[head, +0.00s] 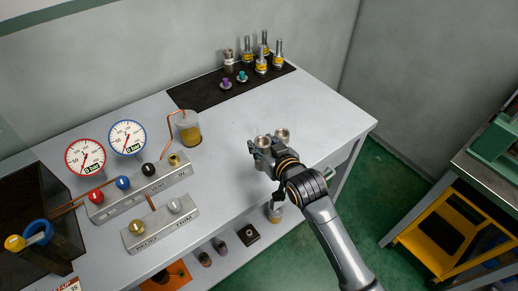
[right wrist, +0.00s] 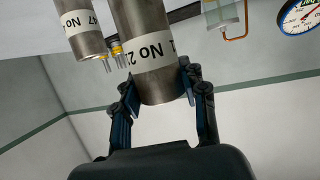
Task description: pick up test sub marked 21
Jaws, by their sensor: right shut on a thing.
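The test sub (right wrist: 145,50) is a metal cylinder with a white band that shows part of "No 2" and a "1". Its round top (head: 262,142) shows at the table's right front edge in the head view. My right gripper (head: 264,154) is shut on it; in the right wrist view its fingers (right wrist: 158,84) sit on both sides of the cylinder's end. I cannot tell if the sub is clear of the table. A second sub (right wrist: 84,32), its band reading "No" and "47", stands close beside it, apart from the fingers. My left gripper is not in view.
On the table (head: 225,135) are two gauges (head: 127,138), a valve block (head: 140,190), a yellow-filled cup (head: 189,130) and a black mat (head: 210,92) with several fittings. A yellow cart (head: 440,240) stands at right. The table's middle is clear.

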